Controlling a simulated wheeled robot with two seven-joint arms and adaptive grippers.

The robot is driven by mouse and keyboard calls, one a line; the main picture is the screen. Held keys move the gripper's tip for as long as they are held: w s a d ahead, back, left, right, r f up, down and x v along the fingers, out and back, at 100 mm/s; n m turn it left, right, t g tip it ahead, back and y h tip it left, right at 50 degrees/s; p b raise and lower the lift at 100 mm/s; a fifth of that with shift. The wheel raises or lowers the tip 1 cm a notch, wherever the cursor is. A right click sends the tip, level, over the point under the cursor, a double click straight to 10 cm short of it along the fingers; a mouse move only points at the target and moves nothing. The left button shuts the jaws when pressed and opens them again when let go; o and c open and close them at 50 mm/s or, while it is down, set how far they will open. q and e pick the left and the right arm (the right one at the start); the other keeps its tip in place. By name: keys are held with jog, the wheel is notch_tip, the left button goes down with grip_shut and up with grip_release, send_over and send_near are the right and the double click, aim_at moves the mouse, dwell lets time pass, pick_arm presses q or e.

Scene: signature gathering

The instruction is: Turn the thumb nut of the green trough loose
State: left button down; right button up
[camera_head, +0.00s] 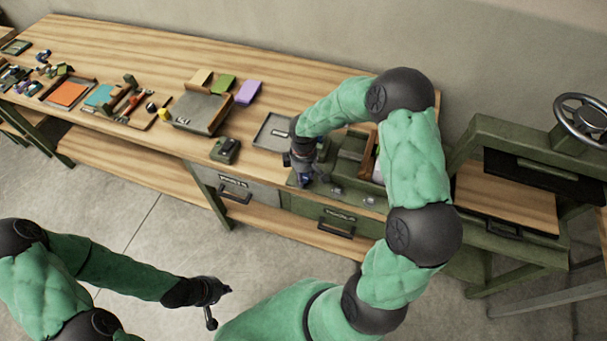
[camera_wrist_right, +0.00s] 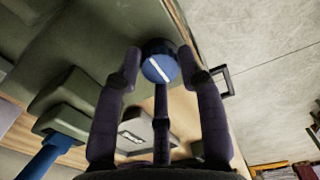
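The green trough (camera_head: 350,150) stands at the right end of the long table, partly hidden behind my right arm. In the right wrist view its olive-green body (camera_wrist_right: 90,45) fills the upper left. A blue thumb nut (camera_wrist_right: 157,67) with a white line across its face sits at the trough's edge. My right gripper (camera_wrist_right: 160,72) has its dark fingers spread around the nut, with small gaps at the side fingers. Contact of the middle finger cannot be told. In the head view my right gripper (camera_head: 305,168) is at the trough's left end. My left gripper (camera_head: 217,300) is open and empty above the floor.
A second blue part (camera_wrist_right: 45,155) shows at lower left in the wrist view. A grey tray (camera_head: 272,132) lies left of my right gripper. A dark green stapler-like object (camera_head: 225,150) sits near the table's front edge. A green press with a handwheel (camera_head: 583,118) stands at right.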

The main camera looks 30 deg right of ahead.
aim_at(304, 177)
jog(key=shift+o, duration=1)
jog(key=shift+r, duration=0.1)
notch_tip(304, 177, up, 12)
